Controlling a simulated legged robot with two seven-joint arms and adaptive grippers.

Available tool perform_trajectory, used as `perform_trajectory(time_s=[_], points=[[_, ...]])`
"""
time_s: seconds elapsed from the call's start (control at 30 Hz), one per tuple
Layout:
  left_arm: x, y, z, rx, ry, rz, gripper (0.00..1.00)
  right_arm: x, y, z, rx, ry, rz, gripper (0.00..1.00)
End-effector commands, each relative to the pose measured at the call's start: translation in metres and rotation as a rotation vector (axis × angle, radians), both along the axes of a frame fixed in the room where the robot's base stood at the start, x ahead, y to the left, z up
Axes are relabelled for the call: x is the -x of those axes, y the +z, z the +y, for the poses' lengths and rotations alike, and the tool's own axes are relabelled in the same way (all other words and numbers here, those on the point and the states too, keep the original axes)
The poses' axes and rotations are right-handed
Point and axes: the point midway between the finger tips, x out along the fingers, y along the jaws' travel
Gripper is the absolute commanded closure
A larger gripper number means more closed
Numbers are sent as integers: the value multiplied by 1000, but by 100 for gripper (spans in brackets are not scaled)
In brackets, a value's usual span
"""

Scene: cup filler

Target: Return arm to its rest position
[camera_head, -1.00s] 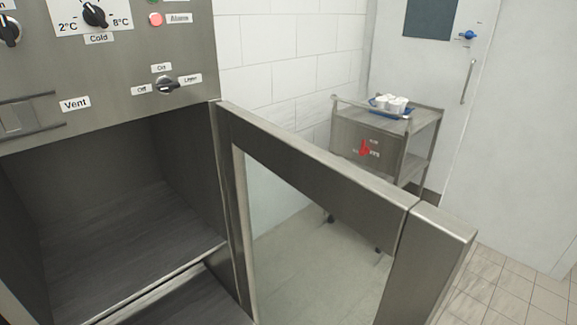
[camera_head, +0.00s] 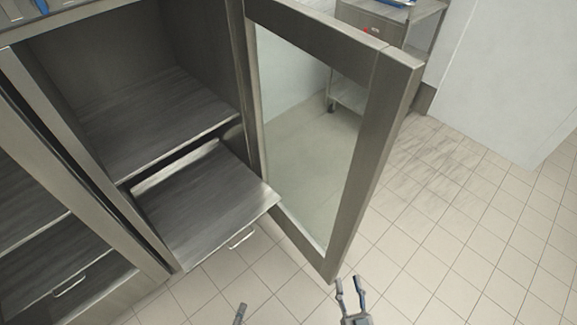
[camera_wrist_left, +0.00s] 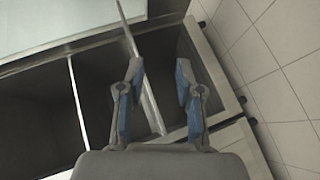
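My left gripper shows only as a fingertip (camera_head: 240,314) at the bottom edge of the head view, in front of the cabinet. The left wrist view shows my left gripper (camera_wrist_left: 158,66) with its two fingers apart and nothing held between them. A thin slanted metal edge (camera_wrist_left: 138,60) runs behind the fingers; I cannot tell how far off it is. My right gripper (camera_head: 349,282) is at the bottom of the head view, just below the lower corner of the open door. Its two fingers are apart and empty. Most of both arms is out of view.
A metal cabinet stands at left with its glass door (camera_head: 385,150) swung open toward me. A drawer or shelf (camera_head: 205,200) juts out below the empty compartment (camera_head: 150,120). A trolley (camera_head: 415,18) stands behind the door. The tiled floor (camera_head: 470,240) at right is clear.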

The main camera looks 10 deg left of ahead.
Motion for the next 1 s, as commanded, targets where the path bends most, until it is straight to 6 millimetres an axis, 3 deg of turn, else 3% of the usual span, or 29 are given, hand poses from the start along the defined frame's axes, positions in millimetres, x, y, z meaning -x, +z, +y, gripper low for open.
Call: perform_trajectory(time_s=[0.03, 0.17, 0.27, 0.37, 0.43, 0.53, 0.6, 0.73, 0.83, 1.0], points=[[0, 8, -4, -51, -41, 21, 65, -3, -7, 0, 21, 0, 55, 60], [11, 2, -16, -225, -186, 117, 65, -4, -60, -3, 87, 0, 263, 60], [27, -3, -22, -394, -331, 212, 65, 7, -110, -10, 147, -3, 470, 60], [55, -9, -21, -600, -526, 341, 65, 38, -170, -25, 223, -8, 741, 60], [82, -14, -16, -745, -681, 444, 65, 74, -211, -39, 275, -13, 949, 60], [118, -19, -4, -901, -879, 576, 65, 130, -254, -58, 334, -18, 1204, 60], [139, -20, 6, -976, -990, 649, 65, 165, -272, -69, 362, -21, 1341, 60], [165, -21, 18, -1052, -1121, 736, 65, 208, -291, -82, 395, -23, 1501, 60], [173, -22, 23, -1073, -1163, 763, 65, 222, -296, -86, 405, -24, 1550, 60], [175, -24, 23, -1075, -1171, 767, 65, 225, -299, -86, 406, -23, 1558, 60]])
